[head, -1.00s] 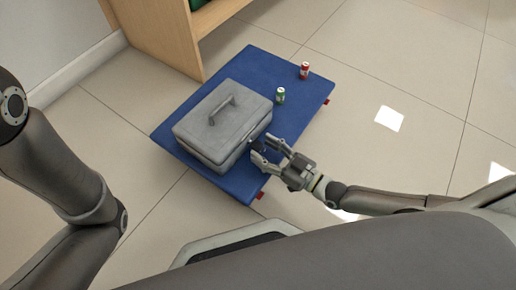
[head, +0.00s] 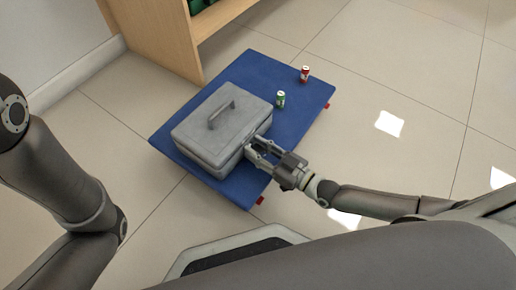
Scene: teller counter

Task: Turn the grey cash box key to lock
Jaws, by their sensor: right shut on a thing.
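The grey cash box (head: 200,137), lid shut and handle on top, stands on a blue platform (head: 240,75). My right gripper (head: 254,150) is at the front right side of the box, with its fingertips close against that side. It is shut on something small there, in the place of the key. The key itself is hidden by the fingers, so its angle cannot be told. My left gripper is out of view; only my left arm shows at the left edge.
A green can (head: 280,99) and a red can (head: 305,73) stand on the platform behind the box. A wooden cabinet (head: 165,35) is at the back left. The tiled floor at the right is clear.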

